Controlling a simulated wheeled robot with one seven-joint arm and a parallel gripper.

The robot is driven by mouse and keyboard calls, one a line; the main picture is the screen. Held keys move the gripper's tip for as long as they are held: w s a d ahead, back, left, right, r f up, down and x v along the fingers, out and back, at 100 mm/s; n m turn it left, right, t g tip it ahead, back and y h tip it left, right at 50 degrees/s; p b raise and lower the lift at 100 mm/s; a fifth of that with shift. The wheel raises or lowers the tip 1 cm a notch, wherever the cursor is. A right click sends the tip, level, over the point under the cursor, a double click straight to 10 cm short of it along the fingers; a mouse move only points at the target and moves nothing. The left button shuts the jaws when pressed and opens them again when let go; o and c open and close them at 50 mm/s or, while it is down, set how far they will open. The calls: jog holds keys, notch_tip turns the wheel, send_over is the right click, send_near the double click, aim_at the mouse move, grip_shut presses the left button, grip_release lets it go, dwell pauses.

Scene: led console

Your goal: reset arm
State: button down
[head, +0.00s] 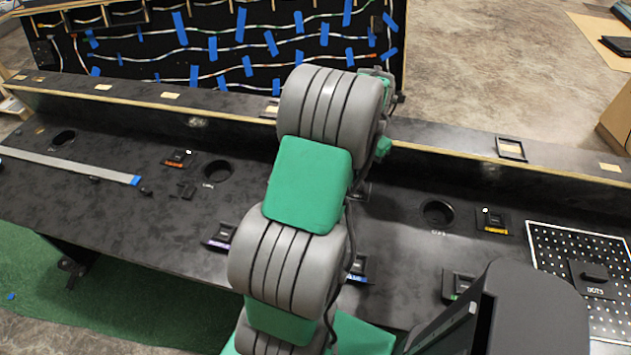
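My arm, in grey and green segments, rises from the bottom middle of the head view and stands across the middle of the console. Its upper grey joint reaches the back ledge in the picture. Small green parts show behind that joint, but I cannot make out gripper fingers there. My gripper is not visible, so whether it is open or holds something does not show. The black console (120,210) spans the view, and my arm hides part of its middle.
The console carries small black modules with orange (177,160), purple (220,238) and yellow (495,222) labels, plus round holes (438,212). A dotted panel (570,250) lies at right. A grey strip (65,165) lies at left. A board with blue tape (215,45) stands behind.

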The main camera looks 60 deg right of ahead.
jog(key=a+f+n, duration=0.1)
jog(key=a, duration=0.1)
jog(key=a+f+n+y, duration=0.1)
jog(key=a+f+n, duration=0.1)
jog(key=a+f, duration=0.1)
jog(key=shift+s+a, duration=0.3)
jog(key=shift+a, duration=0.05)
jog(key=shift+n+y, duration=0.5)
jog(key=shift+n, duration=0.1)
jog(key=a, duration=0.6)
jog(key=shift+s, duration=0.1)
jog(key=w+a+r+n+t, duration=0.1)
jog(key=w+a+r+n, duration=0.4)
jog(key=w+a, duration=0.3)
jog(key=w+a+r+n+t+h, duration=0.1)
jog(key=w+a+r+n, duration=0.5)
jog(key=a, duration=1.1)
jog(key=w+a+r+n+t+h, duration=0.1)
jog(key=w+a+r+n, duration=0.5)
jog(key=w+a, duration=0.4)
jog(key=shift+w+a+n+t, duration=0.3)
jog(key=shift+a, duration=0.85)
